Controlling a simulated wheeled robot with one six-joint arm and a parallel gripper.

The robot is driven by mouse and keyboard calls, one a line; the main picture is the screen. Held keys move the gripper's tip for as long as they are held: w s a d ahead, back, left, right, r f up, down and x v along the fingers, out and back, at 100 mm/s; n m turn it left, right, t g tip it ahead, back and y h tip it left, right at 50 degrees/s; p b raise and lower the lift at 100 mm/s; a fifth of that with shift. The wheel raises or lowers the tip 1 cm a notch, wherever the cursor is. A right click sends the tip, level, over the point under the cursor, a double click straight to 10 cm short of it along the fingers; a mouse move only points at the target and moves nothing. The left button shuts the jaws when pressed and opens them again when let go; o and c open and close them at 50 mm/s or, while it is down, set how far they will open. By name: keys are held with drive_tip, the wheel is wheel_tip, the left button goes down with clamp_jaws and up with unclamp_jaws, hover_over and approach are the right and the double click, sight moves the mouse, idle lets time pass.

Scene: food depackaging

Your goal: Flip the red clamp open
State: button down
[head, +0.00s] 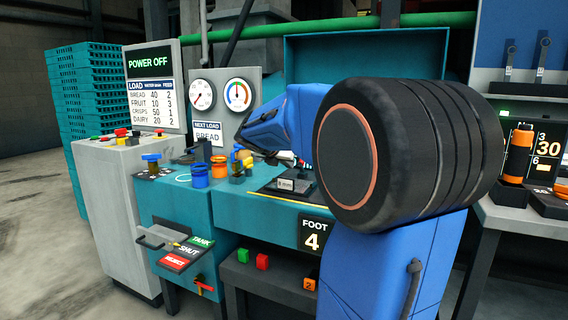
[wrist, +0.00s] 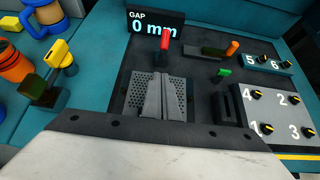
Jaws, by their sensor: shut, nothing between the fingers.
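The red clamp handle (wrist: 165,39) stands upright in the wrist view, at the back of a dark panel below the GAP display (wrist: 155,23). My gripper (wrist: 163,82) is shut and empty, its grey fingers together over a perforated plate (wrist: 138,92). The red handle is beyond the fingertips, with a visible gap in the picture. In the head view my gripper (head: 246,136) is above the teal bench, and I cannot make out the clamp there.
An orange-tipped lever (wrist: 232,47) and a green knob (wrist: 224,73) stand right of the red handle. Numbered black knobs (wrist: 257,95) lie further right. A yellow-topped lever (wrist: 58,52) stands left. A teal upright panel (head: 330,62) rises behind the bench.

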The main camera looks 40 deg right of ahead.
sight(301, 161)
drive_tip(key=x, duration=0.6)
drive_tip(key=shift+d+f, duration=0.2)
drive_tip(key=shift+d, duration=0.05)
